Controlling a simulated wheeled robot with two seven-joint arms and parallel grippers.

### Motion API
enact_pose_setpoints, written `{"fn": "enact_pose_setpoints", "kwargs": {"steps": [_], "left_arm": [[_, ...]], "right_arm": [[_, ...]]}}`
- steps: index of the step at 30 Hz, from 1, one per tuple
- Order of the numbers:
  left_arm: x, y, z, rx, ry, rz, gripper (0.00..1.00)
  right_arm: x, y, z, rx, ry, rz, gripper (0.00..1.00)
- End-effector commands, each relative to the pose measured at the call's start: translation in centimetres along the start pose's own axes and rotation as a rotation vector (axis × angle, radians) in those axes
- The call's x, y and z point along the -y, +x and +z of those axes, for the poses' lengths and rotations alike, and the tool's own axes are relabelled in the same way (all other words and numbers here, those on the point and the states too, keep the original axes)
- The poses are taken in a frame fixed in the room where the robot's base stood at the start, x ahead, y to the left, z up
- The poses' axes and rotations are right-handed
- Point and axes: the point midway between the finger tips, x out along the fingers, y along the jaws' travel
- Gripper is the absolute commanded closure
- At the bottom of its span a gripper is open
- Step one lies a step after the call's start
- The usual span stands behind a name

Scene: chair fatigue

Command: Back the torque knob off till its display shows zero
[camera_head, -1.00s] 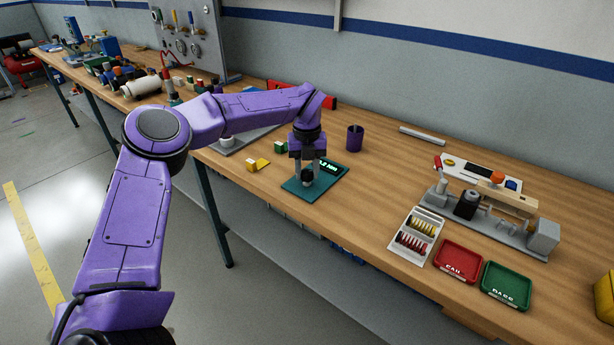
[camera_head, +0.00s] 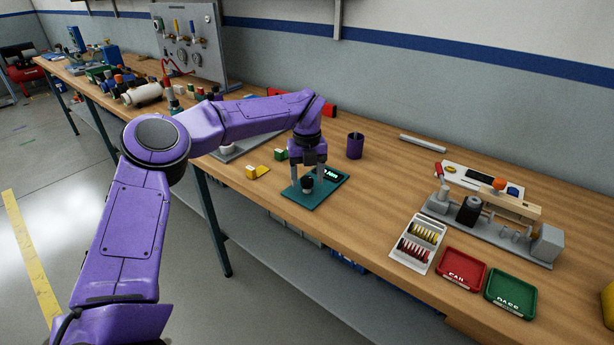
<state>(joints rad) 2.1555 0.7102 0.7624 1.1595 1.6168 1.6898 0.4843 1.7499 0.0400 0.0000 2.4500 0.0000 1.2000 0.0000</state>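The torque tester is a flat teal plate (camera_head: 300,197) near the front edge of the bench. Its black torque knob (camera_head: 307,184) stands up from the plate. The display (camera_head: 331,175) behind it is dark with green characters, partly covered by a finger, and I cannot read its number. My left gripper (camera_head: 308,180) points down over the plate, one finger on each side of the knob. Its fingers look open, with small gaps to the knob. My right gripper is out of view.
A purple cup (camera_head: 355,146) stands behind the tester, and small yellow (camera_head: 257,172) and green (camera_head: 281,154) blocks lie to its left. A parts tray (camera_head: 417,244), a red tray (camera_head: 461,269) and a green tray (camera_head: 510,291) are at the right. The bench between is clear.

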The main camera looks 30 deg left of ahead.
Motion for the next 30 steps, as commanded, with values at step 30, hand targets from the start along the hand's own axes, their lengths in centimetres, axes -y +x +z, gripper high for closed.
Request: {"fn": "enact_pose_setpoints", "kwargs": {"steps": [30], "left_arm": [[0.0,-10.5,0.0,-0.002,0.000,0.001,0.37]], "right_arm": [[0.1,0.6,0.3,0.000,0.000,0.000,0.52]]}}
